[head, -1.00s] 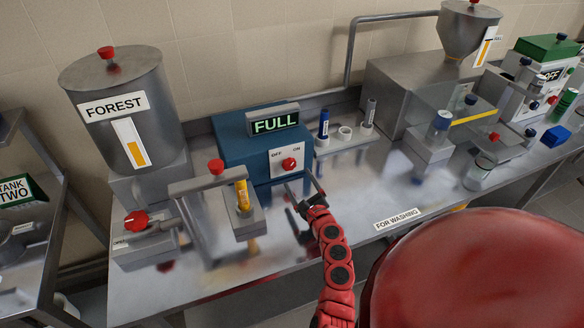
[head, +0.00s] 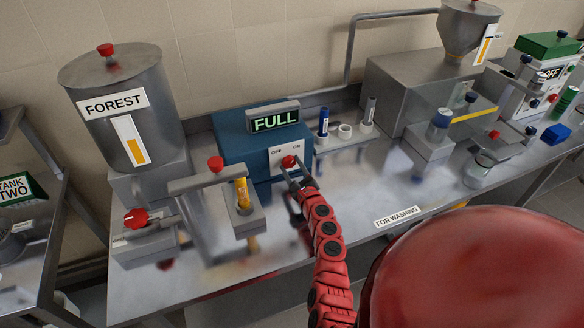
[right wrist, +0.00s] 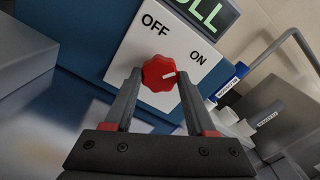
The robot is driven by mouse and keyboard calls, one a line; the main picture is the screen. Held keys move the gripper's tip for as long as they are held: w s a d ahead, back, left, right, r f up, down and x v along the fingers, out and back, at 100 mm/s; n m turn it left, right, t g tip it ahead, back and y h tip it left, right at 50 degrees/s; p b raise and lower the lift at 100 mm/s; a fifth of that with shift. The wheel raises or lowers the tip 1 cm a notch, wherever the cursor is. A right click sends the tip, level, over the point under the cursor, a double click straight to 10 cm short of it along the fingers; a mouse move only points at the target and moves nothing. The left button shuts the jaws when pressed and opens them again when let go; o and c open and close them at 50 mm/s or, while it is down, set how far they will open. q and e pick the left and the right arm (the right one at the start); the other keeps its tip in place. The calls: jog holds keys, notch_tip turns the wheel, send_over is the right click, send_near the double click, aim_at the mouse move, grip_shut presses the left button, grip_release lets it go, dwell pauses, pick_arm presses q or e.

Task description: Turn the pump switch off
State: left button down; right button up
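The pump switch is a red knob (head: 289,162) on a white plate (head: 279,155) on the front of a blue box (head: 233,150). The plate reads OFF at left and ON at right. The fingers are apart, and narrow gaps seem to show beside the knob. A green display (head: 275,121) above reads FULL. My left gripper is not in view.
A FOREST tank (head: 122,110) and a red-handled valve (head: 136,217) stand at left. A spout with a yellow-filled vial (head: 242,194) stands left of my right arm. A rack of tubes (head: 345,138) is right of the box. The front bench top is mostly clear.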

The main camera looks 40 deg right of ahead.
grip_shut()
jog(key=n+b, duration=0.2)
jog(key=n, duration=0.1)
jog(key=shift+f, duration=0.15)
jog(key=n+b, duration=0.3)
jog(key=shift+n, duration=0.4)
jog(key=n+b, duration=0.2)
jog(key=n, duration=0.2)
jog(key=shift+b, duration=0.4)
jog(key=shift+n+b, duration=0.9)
jog(key=shift+n, duration=0.7)
